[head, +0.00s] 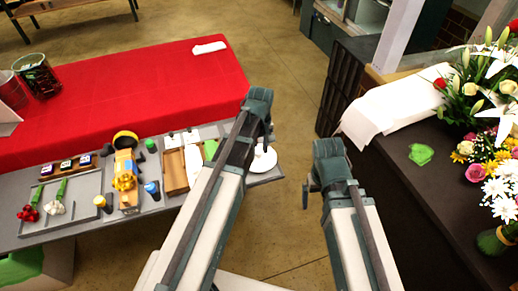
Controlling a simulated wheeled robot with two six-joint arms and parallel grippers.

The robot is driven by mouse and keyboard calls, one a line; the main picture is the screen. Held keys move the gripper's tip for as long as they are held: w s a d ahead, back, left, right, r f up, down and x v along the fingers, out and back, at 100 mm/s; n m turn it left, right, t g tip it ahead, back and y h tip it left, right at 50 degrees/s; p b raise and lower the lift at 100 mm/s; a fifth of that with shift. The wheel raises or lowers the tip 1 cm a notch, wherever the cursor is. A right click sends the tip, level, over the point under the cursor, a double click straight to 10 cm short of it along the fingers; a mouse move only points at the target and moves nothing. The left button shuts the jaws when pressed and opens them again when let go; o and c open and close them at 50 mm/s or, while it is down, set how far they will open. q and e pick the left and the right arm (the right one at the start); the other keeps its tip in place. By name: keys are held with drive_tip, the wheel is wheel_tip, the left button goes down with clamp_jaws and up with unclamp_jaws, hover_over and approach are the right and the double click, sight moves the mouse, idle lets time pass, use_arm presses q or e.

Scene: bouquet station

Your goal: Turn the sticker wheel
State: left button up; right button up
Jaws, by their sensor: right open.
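A white round disc (264,159) lies at the right end of the grey bench; it may be the sticker wheel, but I cannot read any stickers on it. A yellow device (126,172) with a dark, yellow-edged round part (125,138) stands further left on the bench. My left gripper (261,118) is above the disc's far side, apparently apart from it; its jaws are too hidden to tell open from shut. My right gripper (312,187) is open, to the right of the bench over the floor, and holds nothing that I can see.
A red-covered table (140,95) lies behind the grey bench (90,225). The bench carries a tray (75,206), small bottles and a wooden holder (175,170). At right, a dark counter (420,190) holds white paper (385,110) and flowers (490,120). Open floor separates them.

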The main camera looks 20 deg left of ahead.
sight(260, 151)
use_arm(q)
wheel_tip(260, 151, up, 14)
drive_tip(key=p, duration=1.3)
drive_tip(key=shift+p, duration=0.4)
drive_tip(key=shift+d+f, duration=0.1)
drive_tip(key=s+d+f+m+b, duration=0.3)
drive_tip(key=s+d+m, duration=0.2)
drive_tip(key=s+m, duration=0.1)
drive_tip(key=s+d+f+m+y+b, duration=0.1)
drive_tip(key=s+d+f+m+b, duration=0.2)
drive_tip(key=s, duration=0.5)
drive_tip(key=d+m+b, duration=0.1)
drive_tip(key=d+m, duration=0.1)
drive_tip(key=m, duration=0.1)
drive_tip(key=shift+s+d+f, duration=0.3)
drive_tip(key=shift+s+f, duration=0.05)
